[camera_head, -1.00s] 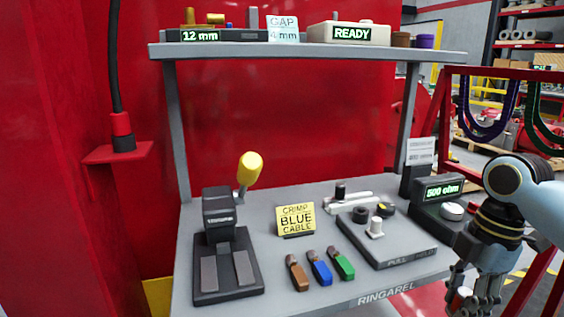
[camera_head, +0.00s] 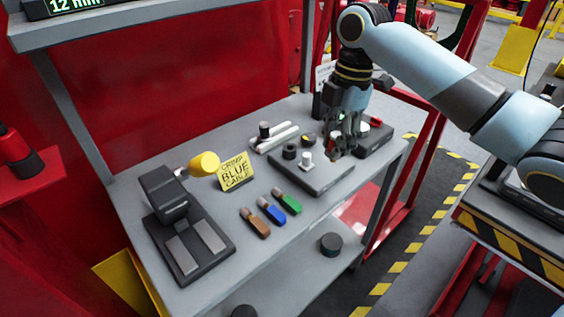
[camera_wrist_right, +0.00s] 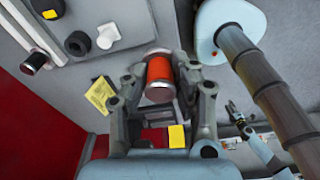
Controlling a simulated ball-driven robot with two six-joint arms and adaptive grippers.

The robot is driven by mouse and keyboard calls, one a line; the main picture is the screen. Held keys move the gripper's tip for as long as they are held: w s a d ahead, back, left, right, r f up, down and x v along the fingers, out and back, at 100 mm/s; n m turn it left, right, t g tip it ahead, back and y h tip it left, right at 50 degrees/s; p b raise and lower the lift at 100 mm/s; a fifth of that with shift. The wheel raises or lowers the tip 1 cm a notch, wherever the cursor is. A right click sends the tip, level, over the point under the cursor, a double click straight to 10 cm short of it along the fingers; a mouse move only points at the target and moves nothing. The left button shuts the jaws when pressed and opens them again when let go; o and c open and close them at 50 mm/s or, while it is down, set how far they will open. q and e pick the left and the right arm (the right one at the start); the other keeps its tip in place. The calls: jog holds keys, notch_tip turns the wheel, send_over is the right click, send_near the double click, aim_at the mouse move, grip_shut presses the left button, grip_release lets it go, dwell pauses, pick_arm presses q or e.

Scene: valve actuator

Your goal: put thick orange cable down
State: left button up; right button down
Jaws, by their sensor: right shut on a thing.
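The thick orange cable is a short orange-red cylinder (camera_wrist_right: 159,72) with pale ends in the right wrist view. My right gripper (camera_wrist_right: 160,88) is shut on it, with fingers on both sides. In the head view my right gripper (camera_head: 342,145) points down at the right end of the workbench (camera_head: 215,245), over the far right side of the dark tester plate (camera_head: 312,178). The fingers mostly hide the cable there. I cannot tell its exact height above the bench. A small pale-blue arm with a dark end, seemingly my left gripper (camera_wrist_right: 236,114), shows in the wrist view; its jaws are unclear.
Brown (camera_head: 255,222), blue (camera_head: 279,210) and green (camera_head: 287,200) cable pieces lie on the bench front. A yellow sign (camera_head: 236,171) reads "CRIMP BLUE CABLE". A crimping press (camera_head: 180,225) stands left. A dark-based meter (camera_head: 378,138) is close beside the right gripper. Bare bench remains around the pieces.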

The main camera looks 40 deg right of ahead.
jog(key=w+a+f, duration=0.4)
jog(key=w, duration=0.1)
jog(key=w+a+f, duration=0.2)
jog(key=w, duration=0.1)
jog(key=shift+w+a+f, duration=0.25)
jog(key=shift+f, duration=0.1)
notch_tip(320, 180, down, 4)
jog(key=shift+r, duration=0.25)
jog(key=shift+f, duration=0.15)
pick_arm(q)
jog(key=shift+s+d+r, duration=0.1)
jog(key=shift+s+d, duration=0.2)
jog(key=shift+d, duration=0.1)
pick_arm(e)
jog(key=c, duration=1.1)
grip_release()
jog(key=shift+f, duration=0.15)
